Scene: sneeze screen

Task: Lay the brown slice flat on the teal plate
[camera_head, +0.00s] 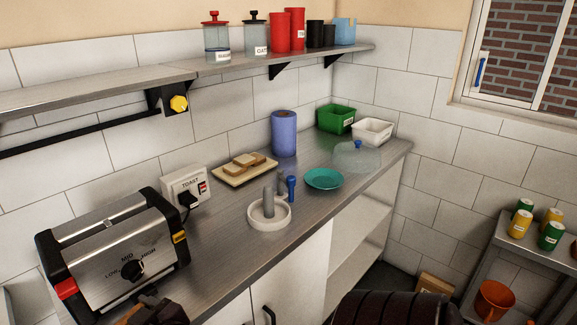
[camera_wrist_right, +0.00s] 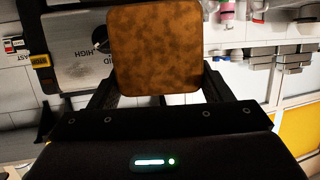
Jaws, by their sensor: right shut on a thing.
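The brown slice (camera_wrist_right: 153,48) is a browned square of bread and fills the upper middle of the right wrist view. My right gripper (camera_wrist_right: 157,84) is shut on its lower edge. In the head view, part of the right gripper (camera_head: 165,311) shows at the bottom left, in front of the toaster, with a brown edge of the slice (camera_head: 130,314) beside it. The teal plate (camera_head: 323,179) lies empty on the counter, right of the middle, well away from the gripper. My left gripper is in neither view.
A toaster (camera_head: 115,255) stands at the left. A white holder (camera_head: 270,215) with upright grey and blue pieces stands left of the plate. A clear dome (camera_head: 357,157) is just behind the plate. A board of bread slices (camera_head: 244,170) and a blue roll (camera_head: 284,133) stand farther back.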

